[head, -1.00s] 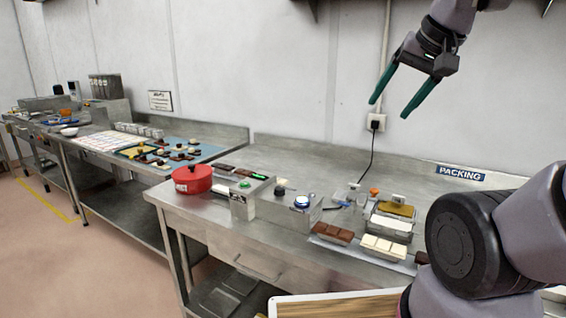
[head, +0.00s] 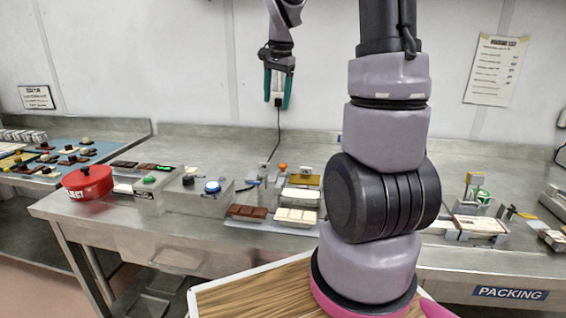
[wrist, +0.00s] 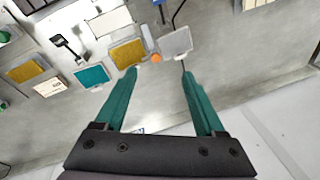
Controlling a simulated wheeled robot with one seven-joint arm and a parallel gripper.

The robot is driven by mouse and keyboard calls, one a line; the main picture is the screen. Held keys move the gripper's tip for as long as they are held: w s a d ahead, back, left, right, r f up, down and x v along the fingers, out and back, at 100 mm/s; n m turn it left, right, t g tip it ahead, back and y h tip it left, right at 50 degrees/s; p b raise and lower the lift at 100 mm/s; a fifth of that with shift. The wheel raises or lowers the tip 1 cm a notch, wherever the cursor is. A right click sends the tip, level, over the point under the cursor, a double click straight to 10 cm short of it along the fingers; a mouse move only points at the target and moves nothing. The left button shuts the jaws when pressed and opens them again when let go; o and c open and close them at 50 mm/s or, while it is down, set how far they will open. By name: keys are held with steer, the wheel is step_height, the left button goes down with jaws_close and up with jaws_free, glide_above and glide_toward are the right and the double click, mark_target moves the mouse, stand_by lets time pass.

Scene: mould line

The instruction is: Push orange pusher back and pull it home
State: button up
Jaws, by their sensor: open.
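The orange pusher shows as a small orange knob (head: 283,167) at the back of the packing bench in the head view. In the wrist view the knob (wrist: 156,57) lies between a gold-topped tray (wrist: 127,54) and a grey plate (wrist: 175,43). My gripper (head: 277,100) hangs high above the bench near the wall, jaws apart and empty. In the wrist view my gripper's fingertips (wrist: 159,75) frame the knob from a distance. The pusher's shaft and guide are too small to make out.
The bench behind the knob is bare. My arm hides part of the bench.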

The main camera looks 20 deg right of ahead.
steer(key=w+d+f+m+g, duration=0.1)
steer(key=w+d+f+m, duration=0.15)
steer(key=w+f, duration=0.4)
steer(key=w+d+f+m+g, duration=0.1)
steer(key=w+d+f+m, duration=0.2)
steer(key=f, duration=0.6)
steer(key=shift+n, duration=0.65)
steer(key=f, duration=1)
steer(key=shift+d+f, duration=0.35)
jaws_close()
